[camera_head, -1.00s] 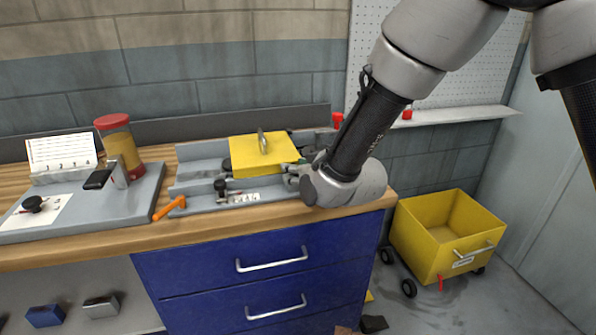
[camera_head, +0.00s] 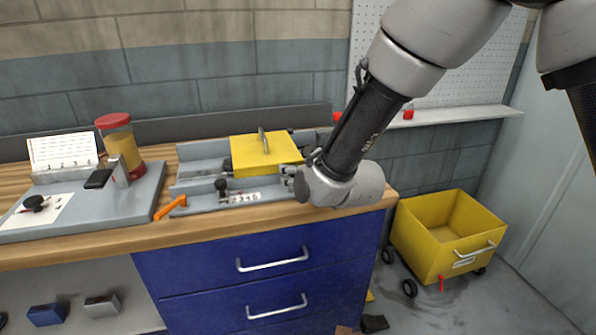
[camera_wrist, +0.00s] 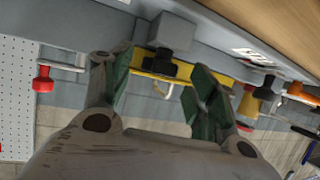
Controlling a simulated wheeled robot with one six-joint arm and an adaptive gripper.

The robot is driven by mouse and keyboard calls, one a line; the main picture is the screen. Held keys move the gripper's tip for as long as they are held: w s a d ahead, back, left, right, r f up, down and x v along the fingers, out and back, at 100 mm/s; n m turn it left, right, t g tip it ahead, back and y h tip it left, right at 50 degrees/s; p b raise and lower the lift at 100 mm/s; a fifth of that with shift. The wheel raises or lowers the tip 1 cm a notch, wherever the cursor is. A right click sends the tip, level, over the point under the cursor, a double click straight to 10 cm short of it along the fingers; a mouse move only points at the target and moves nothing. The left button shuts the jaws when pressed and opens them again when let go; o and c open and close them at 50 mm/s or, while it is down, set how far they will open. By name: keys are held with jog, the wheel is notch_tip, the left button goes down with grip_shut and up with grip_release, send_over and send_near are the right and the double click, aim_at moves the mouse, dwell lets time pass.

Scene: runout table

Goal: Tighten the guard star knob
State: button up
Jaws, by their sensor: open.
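The yellow guard (camera_head: 250,147) with its upright handle sits on the grey rail fixture (camera_head: 196,171) on the bench. In the wrist view, a black knob (camera_wrist: 156,67), apparently the guard star knob, sits below a grey block (camera_wrist: 172,33) and in front of the yellow guard (camera_wrist: 190,73). My gripper (camera_wrist: 157,88) is open, one green-padded finger on each side of the knob, with gaps visible and no contact apparent. In the head view my gripper (camera_head: 289,179) is at the guard's right front, mostly hidden by my wrist; the knob cannot be made out there.
A black knob (camera_head: 221,185), a number strip (camera_head: 244,197) and an orange lever (camera_head: 171,207) lie along the fixture's front left. A red-lidded jar (camera_head: 120,140) stands further left. In the wrist view a red knob (camera_wrist: 42,80) sticks out at left. A yellow cart (camera_head: 430,238) stands on the floor.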

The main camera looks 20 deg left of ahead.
jog(key=v, duration=1.1)
jog(key=shift+s+d, duration=0.15)
jog(key=shift+d, duration=0.05)
jog(key=s+d+f+n+g+h, duration=0.1)
jog(key=s+d+f+g+h, duration=0.3)
jog(key=s+d+f+g, duration=0.35)
jog(key=s+d+r+m+h, duration=0.1)
jog(key=d+r, duration=0.4)
jog(key=d, duration=0.8)
jog(key=s+d+r+m+t+h, duration=0.1)
jog(key=d+r+m, duration=0.4)
jog(key=d, duration=0.9)
jog(key=s+d+r+m+t+h, duration=0.1)
jog(key=s+d+r+m+h, duration=0.2)
jog(key=d+r, duration=0.4)
jog(key=s+d, duration=0.1)
jog(key=d, duration=0.5)
jog(key=shift+s+d+m, duration=0.3)
jog(key=shift+d, duration=0.1)
